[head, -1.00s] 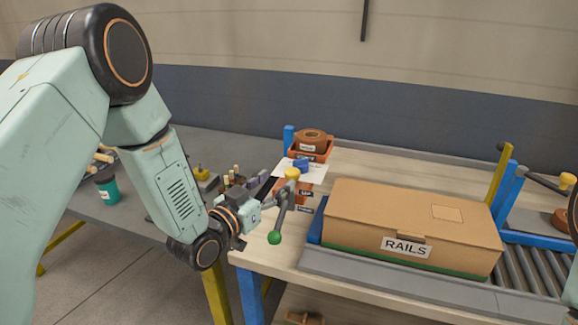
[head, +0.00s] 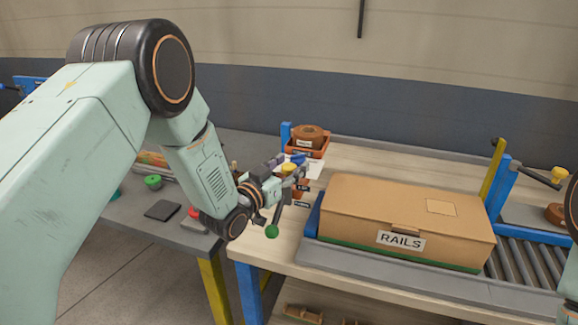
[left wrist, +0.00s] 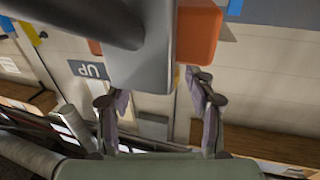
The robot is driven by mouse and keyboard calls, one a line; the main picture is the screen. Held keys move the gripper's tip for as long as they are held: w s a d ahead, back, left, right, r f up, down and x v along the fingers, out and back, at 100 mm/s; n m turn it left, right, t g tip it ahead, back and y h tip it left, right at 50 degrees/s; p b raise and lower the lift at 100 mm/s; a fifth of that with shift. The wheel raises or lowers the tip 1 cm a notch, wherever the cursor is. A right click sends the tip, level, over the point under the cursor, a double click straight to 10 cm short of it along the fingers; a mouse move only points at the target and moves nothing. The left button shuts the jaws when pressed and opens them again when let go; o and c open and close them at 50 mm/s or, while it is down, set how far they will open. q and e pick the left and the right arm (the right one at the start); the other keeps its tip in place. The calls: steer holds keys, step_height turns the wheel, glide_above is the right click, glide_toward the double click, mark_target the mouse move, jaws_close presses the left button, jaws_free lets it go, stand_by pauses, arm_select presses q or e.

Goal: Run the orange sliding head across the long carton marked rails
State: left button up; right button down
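The long brown carton marked RAILS (head: 410,210) lies closed on a grey bed at the right of the head view. The orange sliding head (head: 299,188) is at the left end of the bed, mostly hidden behind my left gripper (head: 292,168). A yellow knob (head: 288,168) and a lever with a green ball (head: 272,231) show beside it. In the left wrist view, orange parts of the head (left wrist: 198,38) sit behind a grey block. My left gripper (left wrist: 160,100) has its fingers spread, apart from each other, with the block ahead of them. My right gripper is out of view.
An orange tray holding a brown tape roll (head: 308,135) stands at the back. Rollers (head: 525,265) run right of the carton, beside a yellow and blue post (head: 505,195). A grey side table (head: 130,235) with small items is at the left.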

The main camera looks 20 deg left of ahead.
arm_select(q)
steer(key=shift+w+a+f, duration=0.1)
steer(key=shift+w+f, duration=0.05)
steer(key=shift+w, duration=0.05)
steer(key=shift+c, duration=1.4)
steer(key=shift+d, duration=0.25)
steer(key=c, duration=0.4)
steer(key=shift+a, duration=0.2)
jaws_close()
steer(key=shift+d, duration=0.25)
